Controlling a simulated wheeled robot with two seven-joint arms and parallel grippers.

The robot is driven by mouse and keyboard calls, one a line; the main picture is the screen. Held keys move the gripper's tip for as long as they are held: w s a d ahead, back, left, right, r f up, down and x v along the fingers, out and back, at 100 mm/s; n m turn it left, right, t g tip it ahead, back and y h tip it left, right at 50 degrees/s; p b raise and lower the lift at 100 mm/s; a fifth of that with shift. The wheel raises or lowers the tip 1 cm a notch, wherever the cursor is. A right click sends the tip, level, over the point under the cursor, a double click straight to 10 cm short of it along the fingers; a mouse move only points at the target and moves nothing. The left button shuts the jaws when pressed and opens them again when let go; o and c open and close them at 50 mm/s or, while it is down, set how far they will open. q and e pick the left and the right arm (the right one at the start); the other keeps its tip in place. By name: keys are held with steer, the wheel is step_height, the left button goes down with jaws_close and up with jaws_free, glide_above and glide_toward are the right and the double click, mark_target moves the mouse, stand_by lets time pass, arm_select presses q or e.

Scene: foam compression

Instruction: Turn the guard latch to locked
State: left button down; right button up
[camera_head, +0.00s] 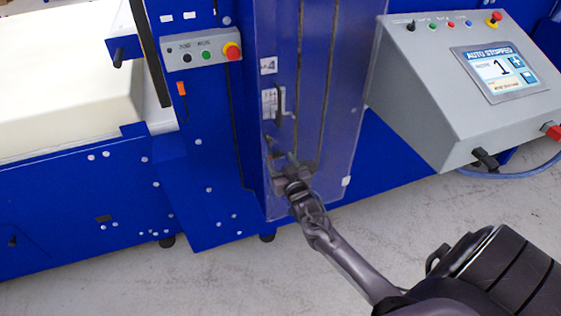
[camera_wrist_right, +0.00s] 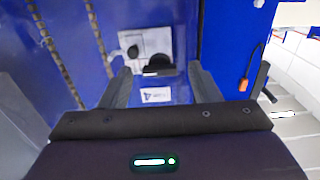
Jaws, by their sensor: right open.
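The guard latch (camera_head: 270,104) is a pale plate with a dark handle on the blue machine's see-through guard, left of centre in the head view. My right gripper (camera_head: 279,149) is open and empty, just below the latch there, with a visible gap. In the right wrist view the latch plate (camera_wrist_right: 152,44) shows a dark round knob and a black handle (camera_wrist_right: 160,70). The handle appears between the open fingertips of the right gripper (camera_wrist_right: 160,72); its distance from them is hard to tell. My left gripper is out of view.
A grey console (camera_head: 440,95) with a screen reading "AUTO STOPPED" stands right of the guard. A small button box (camera_head: 200,52) with a red knob is at the upper left. A large cream foam block (camera_head: 65,95) lies at the left. Grey floor (camera_head: 200,290) is clear in front.

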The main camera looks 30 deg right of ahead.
steer(key=c, duration=1)
steer(key=shift+n, duration=0.3)
steer(key=n, duration=0.2)
steer(key=shift+n, duration=0.3)
steer(key=n+p, duration=0.1)
steer(key=n, duration=0.9)
steer(key=shift+n+p, duration=0.35)
steer(key=shift+n, duration=0.05)
steer(key=shift+n+p, duration=0.3)
steer(key=shift+n, duration=1.7)
